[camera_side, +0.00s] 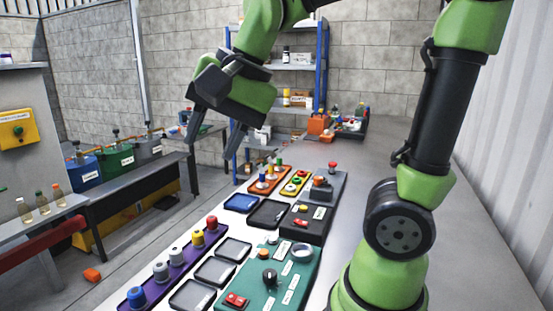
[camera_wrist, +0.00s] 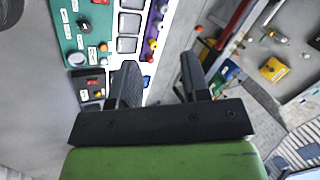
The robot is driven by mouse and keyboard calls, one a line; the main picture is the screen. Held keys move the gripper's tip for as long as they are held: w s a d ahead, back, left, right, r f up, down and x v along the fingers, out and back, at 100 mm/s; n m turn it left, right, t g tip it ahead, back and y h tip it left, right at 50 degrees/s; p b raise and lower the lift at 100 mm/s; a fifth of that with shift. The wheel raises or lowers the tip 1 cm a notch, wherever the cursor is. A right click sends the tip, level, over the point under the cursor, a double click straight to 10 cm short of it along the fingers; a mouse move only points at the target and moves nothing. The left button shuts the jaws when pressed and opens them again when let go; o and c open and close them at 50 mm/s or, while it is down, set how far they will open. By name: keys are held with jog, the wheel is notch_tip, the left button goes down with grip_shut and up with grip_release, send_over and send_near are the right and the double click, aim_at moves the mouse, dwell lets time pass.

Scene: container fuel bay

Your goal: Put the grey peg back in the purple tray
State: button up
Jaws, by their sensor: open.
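The purple tray (camera_side: 186,268) lies along the left edge of the bench in the side view and holds a row of upright pegs. A blue peg (camera_side: 136,296) is nearest, then a grey peg (camera_side: 161,270), another light grey peg (camera_side: 176,254), a yellow peg (camera_side: 198,238) and a red peg (camera_side: 212,223). Part of the purple tray also shows at the top of the wrist view (camera_wrist: 154,32). My gripper (camera_side: 208,148) is open and empty, high above the bench and well apart from the tray. Its spread fingers show in the wrist view (camera_wrist: 159,72).
Small black-rimmed trays (camera_side: 215,269) lie beside the purple tray. A green panel (camera_side: 272,276) with knobs and switches and a dark switch box (camera_side: 304,222) stand to the right. An orange tray (camera_side: 268,181) with pegs is farther back.

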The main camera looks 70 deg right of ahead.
jog(key=s+f+n+t, duration=0.2)
jog(key=s+n, duration=0.6)
jog(key=s, duration=0.1)
jog(key=shift+a+y, duration=0.3)
jog(key=shift+s, duration=0.1)
dwell(0.4)
